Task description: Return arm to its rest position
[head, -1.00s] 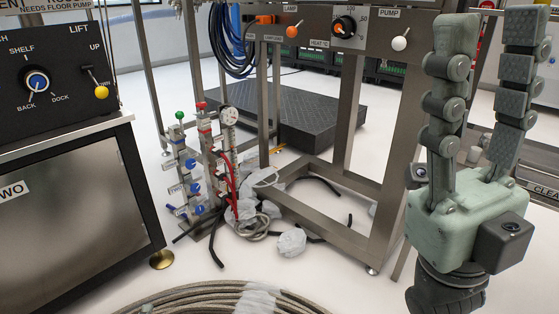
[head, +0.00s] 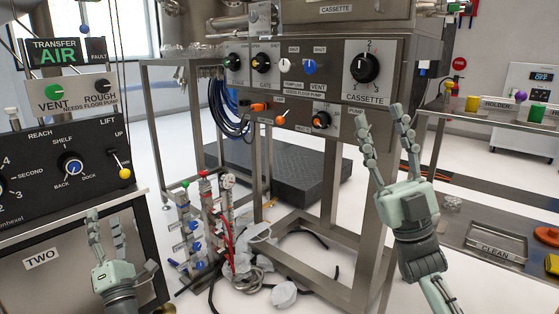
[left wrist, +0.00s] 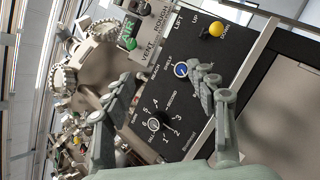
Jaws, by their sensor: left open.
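My left gripper (head: 107,220) is open and empty at the lower left of the head view, in front of the steel cabinet (head: 45,285) marked TWO. In the left wrist view the spread fingers of my left gripper (left wrist: 162,80) stand before the black control panel (left wrist: 205,115), with nothing between them; I cannot tell any contact. My right gripper (head: 380,113) points upward at the right of centre in the head view. Its fingers are apart and empty, in front of the steel frame's right side.
The black panel in the head view has a blue-centred knob (head: 71,164) and a yellow-tipped lever (head: 124,173). A valve stand (head: 205,225) and hoses occupy the floor at centre. A side bench (head: 480,215) with a CLEAN tray (head: 497,240) stands at right.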

